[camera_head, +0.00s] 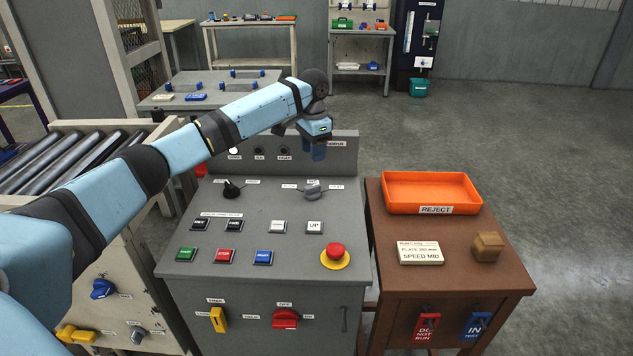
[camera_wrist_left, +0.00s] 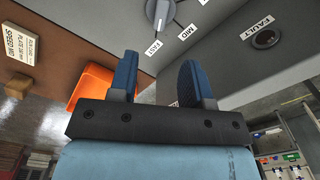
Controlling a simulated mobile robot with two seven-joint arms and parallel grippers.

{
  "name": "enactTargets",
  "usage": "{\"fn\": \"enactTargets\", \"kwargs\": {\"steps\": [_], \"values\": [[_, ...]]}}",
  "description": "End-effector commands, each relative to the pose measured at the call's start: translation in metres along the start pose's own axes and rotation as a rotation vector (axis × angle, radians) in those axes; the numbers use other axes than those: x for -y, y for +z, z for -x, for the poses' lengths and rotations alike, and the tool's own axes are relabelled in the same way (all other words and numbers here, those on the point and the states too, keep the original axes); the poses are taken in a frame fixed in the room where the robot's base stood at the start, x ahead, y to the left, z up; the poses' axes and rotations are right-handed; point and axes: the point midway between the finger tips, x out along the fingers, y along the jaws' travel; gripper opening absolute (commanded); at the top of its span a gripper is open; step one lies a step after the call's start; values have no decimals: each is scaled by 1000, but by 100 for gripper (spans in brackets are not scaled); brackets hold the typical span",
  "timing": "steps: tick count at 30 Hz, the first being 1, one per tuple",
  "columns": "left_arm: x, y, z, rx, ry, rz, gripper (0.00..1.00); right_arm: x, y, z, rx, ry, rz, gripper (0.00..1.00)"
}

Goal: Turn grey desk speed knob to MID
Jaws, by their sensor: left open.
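The grey speed knob (camera_head: 312,190) sits at the right rear of the grey desk's sloped top (camera_head: 268,222). In the left wrist view the knob (camera_wrist_left: 158,14) shows at the top edge, partly cut off, beside labels FAST and MID. Its white mark seems to face the FAST side; I cannot tell its exact setting. My left gripper (camera_head: 314,153) points down above and behind the knob, apart from it. Its two blue fingers (camera_wrist_left: 157,78) are open with nothing between them. My right gripper is not in view.
A black knob (camera_head: 232,189) is left of the grey one. Push buttons and a red emergency stop (camera_head: 336,251) lie nearer the front. The raised back panel (camera_head: 345,152) stands close behind my gripper. A brown cabinet at right holds an orange tray (camera_head: 432,192) and a SPEED MID card (camera_head: 420,253).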

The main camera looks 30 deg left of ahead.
Motion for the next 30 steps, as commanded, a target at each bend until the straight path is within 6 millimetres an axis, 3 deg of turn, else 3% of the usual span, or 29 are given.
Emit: {"fn": "enactTargets", "kwargs": {"steps": [9,15,28,29,30], "values": [[0,0,-71,3,1,0,45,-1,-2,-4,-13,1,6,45],[0,0,-98,1,0,0,45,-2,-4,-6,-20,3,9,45],[0,0,-110,1,0,0,45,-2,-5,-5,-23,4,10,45],[0,0,-110,1,0,0,42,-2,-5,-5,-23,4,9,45],[0,0,-110,1,0,0,33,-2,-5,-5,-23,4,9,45]]}}
